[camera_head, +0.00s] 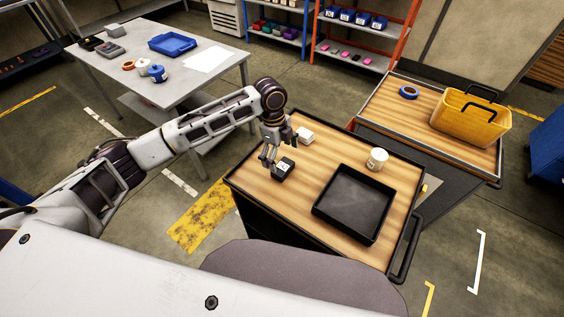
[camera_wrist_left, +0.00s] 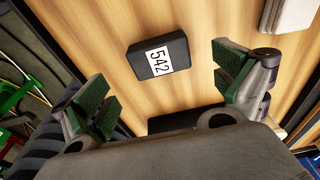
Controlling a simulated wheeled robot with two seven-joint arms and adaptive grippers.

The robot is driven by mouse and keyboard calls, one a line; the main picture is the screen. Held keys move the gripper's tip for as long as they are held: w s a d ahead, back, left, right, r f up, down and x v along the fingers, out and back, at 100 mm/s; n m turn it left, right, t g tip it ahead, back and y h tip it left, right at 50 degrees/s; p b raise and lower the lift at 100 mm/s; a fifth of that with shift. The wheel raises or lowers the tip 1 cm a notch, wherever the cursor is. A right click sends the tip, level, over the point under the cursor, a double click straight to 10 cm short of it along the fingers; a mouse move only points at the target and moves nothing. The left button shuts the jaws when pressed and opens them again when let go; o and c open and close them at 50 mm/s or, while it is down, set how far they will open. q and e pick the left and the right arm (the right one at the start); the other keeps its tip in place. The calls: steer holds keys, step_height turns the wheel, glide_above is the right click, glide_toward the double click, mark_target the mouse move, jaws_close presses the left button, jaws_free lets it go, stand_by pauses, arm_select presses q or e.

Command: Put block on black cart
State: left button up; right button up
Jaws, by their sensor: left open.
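A black block (camera_head: 284,169) with a white label lies on the wooden top of the black cart (camera_head: 300,200), near its left end. The label reads 542 in the left wrist view, where the block (camera_wrist_left: 174,48) sits flat on the wood. My left gripper (camera_head: 269,158) is above the cart top, close to the block. In the left wrist view its green-padded fingers (camera_wrist_left: 163,88) are wide apart with nothing between them. The block shows beyond the fingertips, apart from both pads. My right gripper is not in view.
The cart also bears a black tray (camera_head: 352,204), a white cup (camera_head: 377,158) and a white box (camera_head: 304,136). A second cart holds a yellow basket (camera_head: 470,119) and blue tape (camera_head: 408,92). A grey table (camera_head: 165,60) stands at the back left.

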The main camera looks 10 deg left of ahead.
mark_target(279, 164)
arm_select(q)
step_height(279, 164, up, 6)
steer(key=shift+w+a, duration=0.15)
steer(key=shift+a, duration=0.25)
stand_by(0.5)
